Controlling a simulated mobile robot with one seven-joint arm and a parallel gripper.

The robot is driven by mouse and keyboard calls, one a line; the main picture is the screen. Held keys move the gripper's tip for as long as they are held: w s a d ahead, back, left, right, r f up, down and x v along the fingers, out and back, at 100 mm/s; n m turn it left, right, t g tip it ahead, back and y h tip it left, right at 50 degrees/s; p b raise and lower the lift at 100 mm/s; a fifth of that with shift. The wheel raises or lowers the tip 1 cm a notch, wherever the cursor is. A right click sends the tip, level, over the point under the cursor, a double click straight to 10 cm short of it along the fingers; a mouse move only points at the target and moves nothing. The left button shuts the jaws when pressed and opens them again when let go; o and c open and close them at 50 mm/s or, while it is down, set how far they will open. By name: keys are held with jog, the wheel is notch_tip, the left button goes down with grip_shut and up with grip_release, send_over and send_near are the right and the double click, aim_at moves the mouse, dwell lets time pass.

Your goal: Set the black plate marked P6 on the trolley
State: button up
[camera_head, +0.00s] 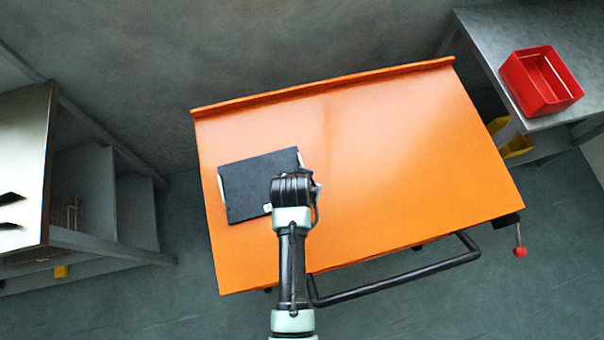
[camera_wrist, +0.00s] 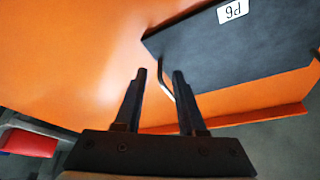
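The black plate (camera_head: 252,178) lies on the left part of the orange trolley top (camera_head: 390,150), within its edges. It has a pale handle on its left side and another on its right side, partly hidden by my arm. In the head view my wrist hides the fingers.
The trolley has a raised far rim (camera_head: 325,85) and a black push bar (camera_head: 400,278) on the near side. A red bin (camera_head: 541,81) stands on a grey bench at right. A metal-topped cabinet (camera_head: 25,150) is at left. The trolley's right half is clear.

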jog(key=d+v, duration=0.1)
jog(key=v, duration=0.9)
jog(key=w+r+n+t, duration=0.1)
jog(key=w+r+t, duration=0.55)
jog(key=r, duration=0.85)
jog(key=w+r+t, duration=0.4)
jog(key=w+r, duration=0.5)
jog(key=r, duration=0.6)
notch_tip(320, 180, up, 16)
jog(key=t+y, duration=0.1)
jog(key=t, duration=0.4)
jog(key=s+r+n+t, duration=0.1)
jog(key=s+r+t, duration=0.3)
jog(key=r, duration=0.6)
jog(key=s+r+t, duration=0.3)
jog(key=s+r, duration=0.5)
jog(key=r, duration=0.3)
jog(key=shift+s+d+n+t, duration=0.3)
jog(key=shift+d+n+t, duration=0.05)
jog(key=shift+d+n, duration=0.05)
jog(key=shift+f, duration=0.1)
